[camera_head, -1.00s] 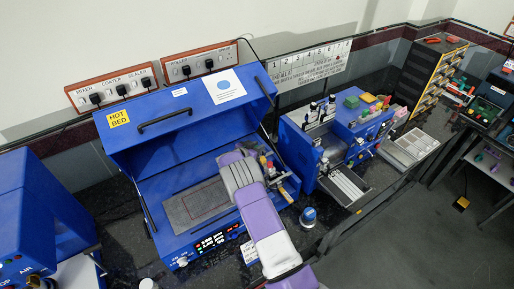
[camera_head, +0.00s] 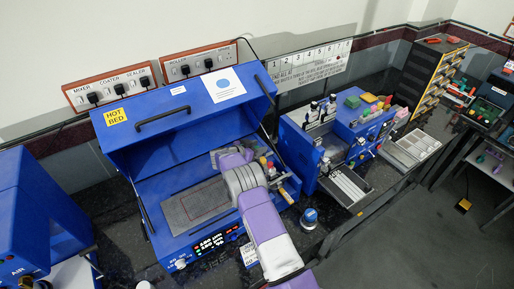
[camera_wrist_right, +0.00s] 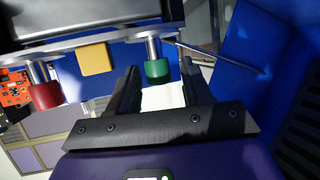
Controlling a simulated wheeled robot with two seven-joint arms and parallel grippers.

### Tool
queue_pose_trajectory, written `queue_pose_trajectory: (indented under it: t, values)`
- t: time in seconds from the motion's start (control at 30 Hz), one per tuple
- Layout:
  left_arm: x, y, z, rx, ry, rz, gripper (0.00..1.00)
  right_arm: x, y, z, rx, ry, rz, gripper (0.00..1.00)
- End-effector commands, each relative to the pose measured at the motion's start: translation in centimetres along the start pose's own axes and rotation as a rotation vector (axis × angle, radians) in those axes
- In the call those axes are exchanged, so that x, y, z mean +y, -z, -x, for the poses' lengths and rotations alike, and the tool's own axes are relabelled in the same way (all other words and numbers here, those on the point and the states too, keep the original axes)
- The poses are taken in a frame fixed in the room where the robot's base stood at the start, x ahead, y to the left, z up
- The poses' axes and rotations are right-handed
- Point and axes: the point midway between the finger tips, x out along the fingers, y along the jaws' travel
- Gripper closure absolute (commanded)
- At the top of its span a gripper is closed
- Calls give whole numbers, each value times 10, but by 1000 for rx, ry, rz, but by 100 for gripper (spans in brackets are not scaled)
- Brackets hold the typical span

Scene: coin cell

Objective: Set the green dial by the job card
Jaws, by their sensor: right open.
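The green dial (camera_wrist_right: 157,69) is a short green knob on a metal shaft, seen in the right wrist view. My right gripper (camera_wrist_right: 160,75) is open, with its two dark fingers on either side of the dial in the picture; I cannot tell whether they touch it. A white card or sheet (camera_wrist_right: 163,97) shows between the fingers. In the head view my right arm reaches over the front of the blue hot bed machine (camera_head: 165,255) and hides much of its right side. I cannot tell which paper is the job card. My left gripper is not in view.
A red knob (camera_wrist_right: 45,95) and a yellow block (camera_wrist_right: 95,58) are left of the green dial. The hot bed's raised lid (camera_head: 185,115) stands behind my arm. A second blue machine (camera_head: 310,150) is close on the right. A blue-topped jar (camera_head: 309,217) stands between them.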

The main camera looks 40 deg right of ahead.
Motion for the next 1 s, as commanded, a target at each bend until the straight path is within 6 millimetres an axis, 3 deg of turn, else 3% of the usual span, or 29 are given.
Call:
queue_pose_trajectory:
  t: [0.17,0.6,1.0]
  values:
    - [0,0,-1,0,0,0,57,-1,-1,8,-2,2,1,51]
    - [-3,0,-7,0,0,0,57,0,0,71,-1,1,0,51]
    - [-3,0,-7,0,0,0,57,0,0,76,0,0,0,51]
